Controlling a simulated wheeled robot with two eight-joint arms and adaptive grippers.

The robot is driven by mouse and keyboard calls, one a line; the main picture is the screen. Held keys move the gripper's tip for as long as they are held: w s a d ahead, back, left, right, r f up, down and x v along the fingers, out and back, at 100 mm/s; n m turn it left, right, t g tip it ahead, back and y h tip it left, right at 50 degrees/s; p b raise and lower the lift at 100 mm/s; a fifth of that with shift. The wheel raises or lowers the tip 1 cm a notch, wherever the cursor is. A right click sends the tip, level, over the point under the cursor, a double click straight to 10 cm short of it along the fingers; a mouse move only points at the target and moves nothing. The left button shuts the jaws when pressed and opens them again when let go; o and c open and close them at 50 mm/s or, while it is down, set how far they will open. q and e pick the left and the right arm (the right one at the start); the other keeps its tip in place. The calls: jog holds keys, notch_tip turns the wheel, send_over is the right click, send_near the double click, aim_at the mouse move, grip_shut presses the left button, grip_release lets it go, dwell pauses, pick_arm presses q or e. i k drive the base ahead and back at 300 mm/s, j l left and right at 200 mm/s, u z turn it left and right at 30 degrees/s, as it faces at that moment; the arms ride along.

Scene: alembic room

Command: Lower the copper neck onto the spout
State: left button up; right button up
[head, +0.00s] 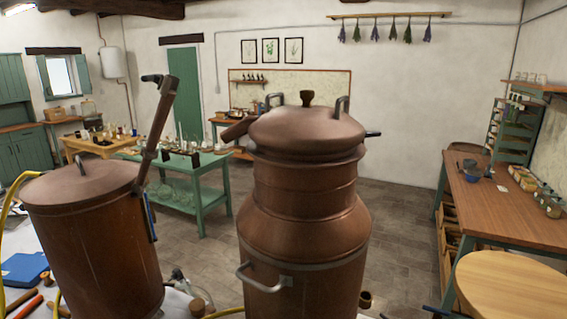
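The copper neck (157,130) is a long tube standing up and tilted at the near right side of the copper vessel (95,240) on the left. Its upper end, with a short dark sideways piece, is high in the air and apart from the still. The spout (236,130) is a short copper stub that points left from the domed lid of the large copper still (303,215) in the middle. A clear gap lies between neck and spout. I see neither of my grippers in the head view.
The lid (305,132) has two loop handles and a knob. A green table (185,172) with glassware stands behind the gap. A wooden workbench (510,205) and a round wooden top (515,285) are on the right. A blue case (24,269) lies at lower left.

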aim_at(168, 84)
jog(key=i+j, duration=0.1)
jog(key=j, duration=0.3)
jog(key=i+j, duration=0.15)
jog(key=j, duration=0.2)
jog(key=i+j+u, duration=0.1)
jog(key=j, duration=0.3)
jog(key=i+j, duration=0.15)
jog(key=j, duration=0.2)
